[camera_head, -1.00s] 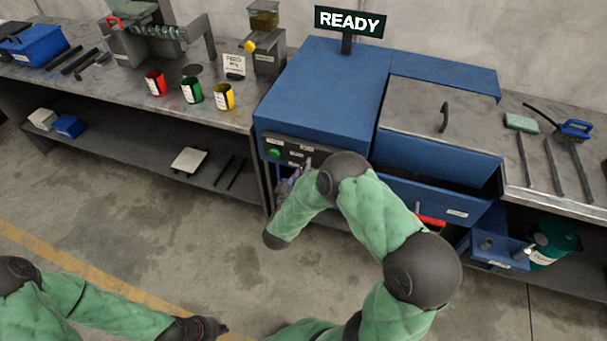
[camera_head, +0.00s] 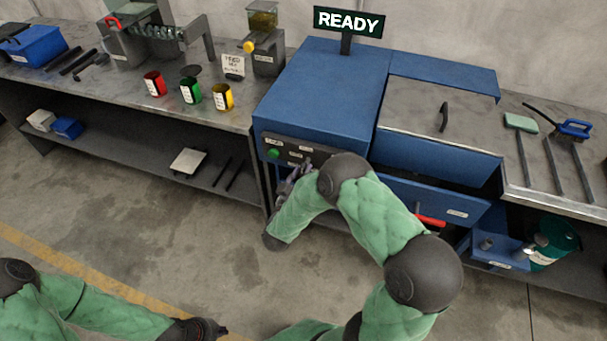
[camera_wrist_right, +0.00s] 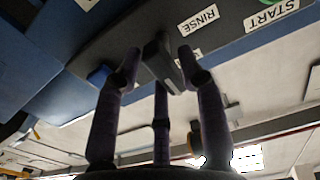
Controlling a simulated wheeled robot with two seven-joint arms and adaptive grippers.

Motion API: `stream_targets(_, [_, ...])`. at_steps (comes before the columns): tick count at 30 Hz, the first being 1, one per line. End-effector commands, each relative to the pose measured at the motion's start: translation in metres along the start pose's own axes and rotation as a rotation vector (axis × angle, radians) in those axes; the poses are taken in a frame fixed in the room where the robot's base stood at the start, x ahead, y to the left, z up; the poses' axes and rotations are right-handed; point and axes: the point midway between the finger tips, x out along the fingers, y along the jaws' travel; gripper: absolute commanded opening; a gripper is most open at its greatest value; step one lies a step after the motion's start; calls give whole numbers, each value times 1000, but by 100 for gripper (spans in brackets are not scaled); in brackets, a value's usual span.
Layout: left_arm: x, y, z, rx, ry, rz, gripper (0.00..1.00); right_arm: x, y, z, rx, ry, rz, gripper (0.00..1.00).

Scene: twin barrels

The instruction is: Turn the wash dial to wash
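The wash dial (camera_wrist_right: 158,62) is a dark grey knob on the dark control panel in the right wrist view, which is tilted and upside down. A RINSE label (camera_wrist_right: 198,20) sits beside it. My right gripper (camera_wrist_right: 160,68) has its purple-grey fingers around the knob, fingertips close to its sides; I cannot tell whether they press on it. In the head view my right gripper (camera_head: 290,182) is at the panel (camera_head: 284,152), and my arm hides the dial. My left gripper (camera_head: 212,329) is low at the bottom edge, away from the machine; its fingers are unclear.
The blue machine (camera_head: 325,92) carries a READY sign (camera_head: 348,21). A green START button (camera_head: 273,154) is on the panel. A drawer with a red handle (camera_head: 430,221) is right of my forearm. Coloured cans (camera_head: 190,91) stand on the left bench. The floor in front is clear.

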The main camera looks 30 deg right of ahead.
Motion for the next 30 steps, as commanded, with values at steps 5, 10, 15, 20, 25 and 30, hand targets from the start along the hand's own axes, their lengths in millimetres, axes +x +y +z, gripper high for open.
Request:
stream_targets(5, [0, 0, 0, 0, 0, 0, 0, 0, 0, -1, 0, 2, 1, 52])
stream_targets(10, [0, 0, 0, 0, 0, 0, 0, 0, 0, -1, 0, 3, 1, 52])
stream_targets(15, [0, 0, 0, 0, 0, 0, 0, -14, -1, 0, -1, 1, -2, 52])
stream_targets(20, [0, 0, 0, 0, 0, 0, 0, -43, -2, -1, -1, 1, -4, 52])
stream_targets(25, [0, 0, 0, 0, 0, 0, 0, -78, -2, -1, -2, 2, -5, 52])
stream_targets(30, [0, 0, 0, 0, 0, 0, 0, -104, -2, -1, 0, 2, -4, 52])
